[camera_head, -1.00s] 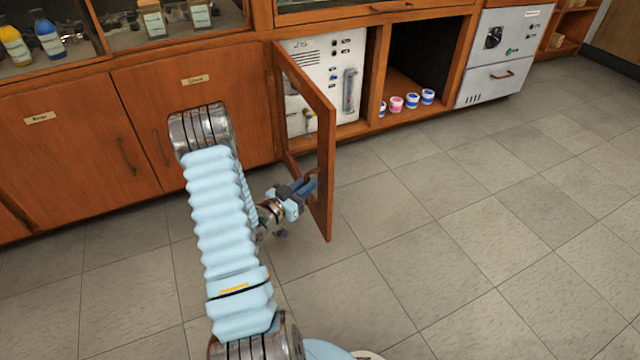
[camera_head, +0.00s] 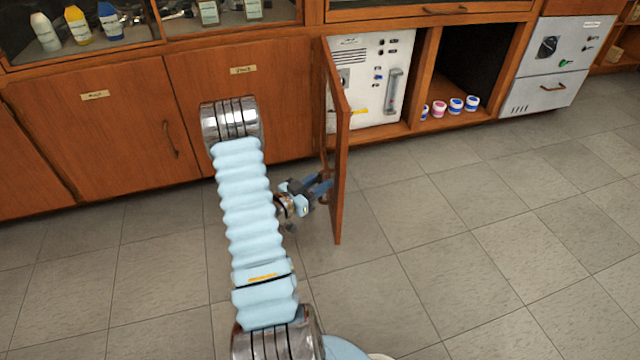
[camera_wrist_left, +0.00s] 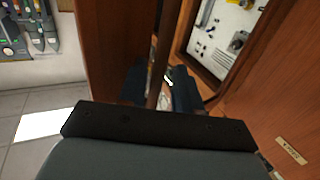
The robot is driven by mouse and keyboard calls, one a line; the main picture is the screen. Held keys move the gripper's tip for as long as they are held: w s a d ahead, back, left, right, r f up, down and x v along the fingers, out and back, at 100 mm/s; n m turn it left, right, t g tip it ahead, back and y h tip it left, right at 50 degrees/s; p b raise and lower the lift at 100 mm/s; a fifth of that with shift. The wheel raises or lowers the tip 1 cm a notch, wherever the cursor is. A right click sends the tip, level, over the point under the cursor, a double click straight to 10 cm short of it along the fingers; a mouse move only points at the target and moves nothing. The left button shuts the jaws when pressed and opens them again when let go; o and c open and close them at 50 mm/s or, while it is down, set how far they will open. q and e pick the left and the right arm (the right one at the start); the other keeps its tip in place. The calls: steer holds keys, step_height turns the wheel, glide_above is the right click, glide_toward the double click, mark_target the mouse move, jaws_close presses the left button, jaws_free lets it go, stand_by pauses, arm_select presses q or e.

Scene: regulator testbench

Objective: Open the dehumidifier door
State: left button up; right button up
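The dehumidifier door (camera_head: 340,150) is a brown wooden door standing well open, nearly edge-on in the head view. Behind it the white dehumidifier panel (camera_head: 368,75) shows in its cabinet bay. My right gripper is not in view.
Closed wooden cabinets (camera_head: 95,150) line the wall to the left. An open bay with several small jars (camera_head: 455,104) and a grey appliance (camera_head: 555,62) stand to the right. The tiled floor (camera_head: 470,220) in front is clear.

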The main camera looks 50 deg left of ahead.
arm_select(q)
steer(key=shift+d, duration=0.1)
steer(key=s+p, duration=0.1)
steer(key=s, duration=1.2)
steer(key=shift+s+d, duration=0.4)
